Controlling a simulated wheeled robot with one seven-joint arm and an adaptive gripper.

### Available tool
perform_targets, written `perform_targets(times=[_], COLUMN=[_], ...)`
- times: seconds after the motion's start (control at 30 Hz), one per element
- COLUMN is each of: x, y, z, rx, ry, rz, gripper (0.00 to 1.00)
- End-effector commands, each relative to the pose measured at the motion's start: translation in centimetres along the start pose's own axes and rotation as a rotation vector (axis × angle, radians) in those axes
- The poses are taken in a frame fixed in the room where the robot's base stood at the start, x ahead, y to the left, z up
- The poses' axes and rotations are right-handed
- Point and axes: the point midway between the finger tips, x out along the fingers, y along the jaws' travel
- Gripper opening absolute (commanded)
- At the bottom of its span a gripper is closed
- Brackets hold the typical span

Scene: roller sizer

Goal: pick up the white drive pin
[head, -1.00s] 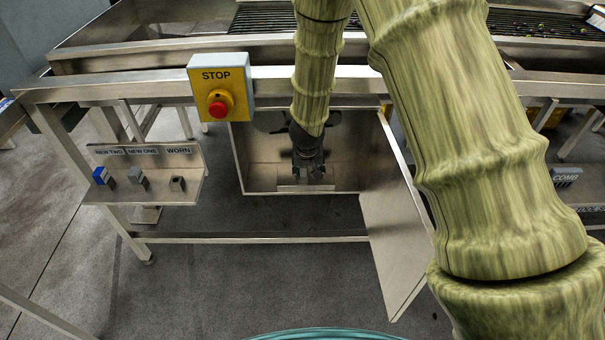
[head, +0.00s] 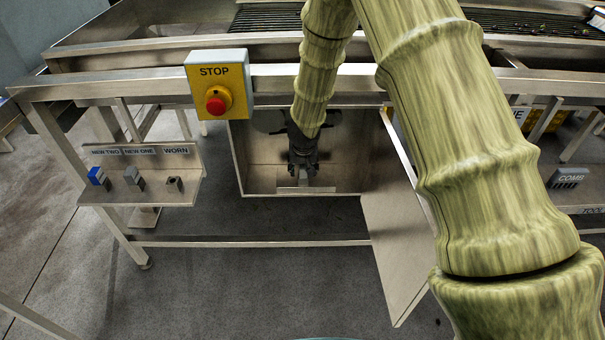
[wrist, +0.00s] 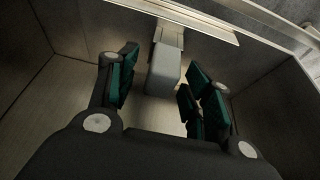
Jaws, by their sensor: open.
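A pale grey-white block (wrist: 164,70), which looks like the white drive pin, sits inside an open metal housing (head: 243,165) under the machine. In the wrist view it lies between my gripper's fingers (wrist: 163,88), toward their tips, with a gap on each side. Its far end meets a pale bracket (wrist: 169,32). My gripper (head: 303,180) is open and reaches down into the housing. In the head view the gripper largely hides the block, and I cannot tell its full shape.
The housing door (head: 400,245) hangs open at right. A yellow STOP box (head: 217,85) is above left. A shelf (head: 140,197) at left holds small blocks under NEW TWO, NEW ONE and WORN labels. A COMB piece (head: 567,178) lies at right. Housing walls surround my gripper closely.

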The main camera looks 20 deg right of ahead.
Motion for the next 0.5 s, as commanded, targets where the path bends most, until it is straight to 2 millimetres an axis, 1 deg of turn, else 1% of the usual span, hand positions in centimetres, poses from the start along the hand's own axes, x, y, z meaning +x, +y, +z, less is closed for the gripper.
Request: perform_targets(times=[0.2, 0.27, 0.3, 0.43, 0.5], x=[0.03, 0.03, 0.03, 0.04, 0.04], y=[0.00, 0.00, 0.00, -0.01, -0.02], z=[-0.05, -0.04, -0.04, -0.03, -0.03], rx=[0.000, 0.000, 0.000, 0.000, 0.000], ry=[0.000, 0.000, 0.000, 0.000, 0.000], rz=[0.000, 0.000, 0.000, 0.000, 0.000], gripper=[0.50, 0.39, 0.32, 0.08, 0.06])
